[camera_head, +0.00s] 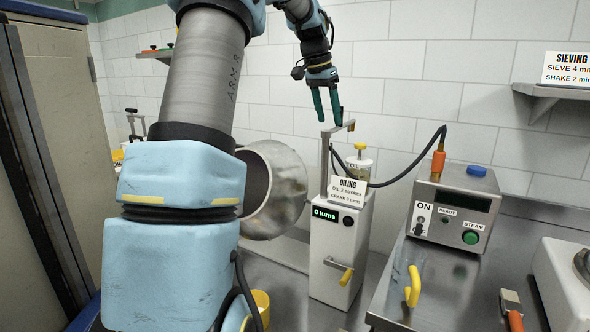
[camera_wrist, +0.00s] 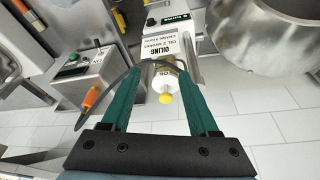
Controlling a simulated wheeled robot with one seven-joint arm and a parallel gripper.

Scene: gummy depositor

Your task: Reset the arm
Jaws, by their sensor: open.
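My arm is raised, its thick grey and light-blue links filling the left-centre of the head view. My gripper (camera_head: 328,106) hangs at the upper centre with its dark green fingers pointing down. It is open, and nothing is held between the fingers. It is above the white oiling machine (camera_head: 325,257), near the top of its metal bracket (camera_head: 325,155). In the wrist view my gripper (camera_wrist: 157,72) has its fingers spread, with the yellow-knobbed oil bottle (camera_wrist: 150,80) showing between them. I cannot tell the exact gap between fingers and bracket.
A steel drum (camera_head: 280,190) opens beside my arm. A steam box (camera_head: 455,213) with a black cable stands at the right on a steel bench with a yellow handle (camera_head: 413,287). A wall shelf (camera_head: 555,90) is at the upper right. The tiled wall is behind my gripper.

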